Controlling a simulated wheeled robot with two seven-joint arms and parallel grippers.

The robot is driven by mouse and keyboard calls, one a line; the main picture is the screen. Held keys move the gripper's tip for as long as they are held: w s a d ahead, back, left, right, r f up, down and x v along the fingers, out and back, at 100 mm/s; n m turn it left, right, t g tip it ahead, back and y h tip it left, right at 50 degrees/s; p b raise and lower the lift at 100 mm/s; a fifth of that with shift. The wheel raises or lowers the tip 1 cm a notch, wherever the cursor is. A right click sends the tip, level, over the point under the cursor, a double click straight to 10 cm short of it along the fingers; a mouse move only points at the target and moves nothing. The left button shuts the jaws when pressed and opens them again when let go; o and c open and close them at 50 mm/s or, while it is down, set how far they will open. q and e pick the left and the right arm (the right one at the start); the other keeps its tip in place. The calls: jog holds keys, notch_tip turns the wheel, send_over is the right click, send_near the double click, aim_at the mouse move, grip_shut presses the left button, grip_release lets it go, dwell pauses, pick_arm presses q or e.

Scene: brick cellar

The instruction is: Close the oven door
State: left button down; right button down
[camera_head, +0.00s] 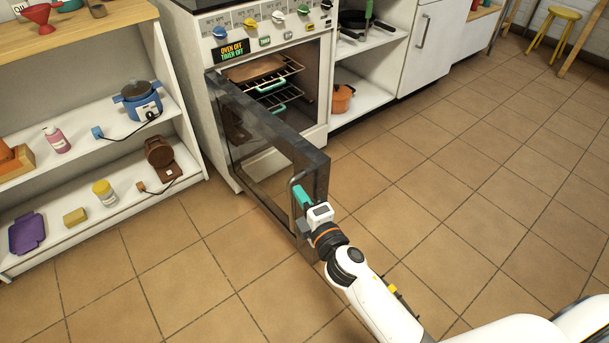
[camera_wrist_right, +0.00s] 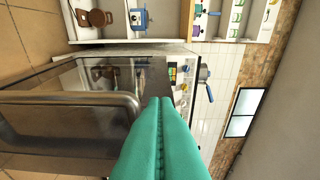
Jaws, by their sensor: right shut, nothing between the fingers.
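The oven (camera_head: 270,60) is white with coloured knobs and a display. Its dark glass-fronted door (camera_head: 258,143) is hinged at the left and stands wide open into the room. A metal handle (camera_head: 294,190) is near the door's free end. My right gripper (camera_head: 301,195), with teal fingers, is beside the door's free end, close to the handle. In the right wrist view its teal fingers (camera_wrist_right: 160,145) are pressed together and empty, with the door (camera_wrist_right: 80,85) and handle (camera_wrist_right: 90,108) at left. I cannot tell whether they touch the door. My left gripper is not in view.
Wire racks (camera_head: 272,80) are inside the oven. A white shelf unit (camera_head: 110,213) with bottles and appliances stands at left. An orange pot (camera_head: 342,99) sits on a low shelf at right. The tiled floor (camera_head: 450,170) at right is clear.

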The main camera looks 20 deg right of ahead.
aim_at(306, 172)
jog(key=w, duration=0.5)
jog(key=shift+w+a, duration=0.3)
jog(key=shift+w+d, duration=0.25)
jog(key=shift+d, duration=0.95)
jog(key=shift+w+d, duration=0.25)
jog(key=shift+d, duration=0.3)
jog(key=shift+d, duration=0.15)
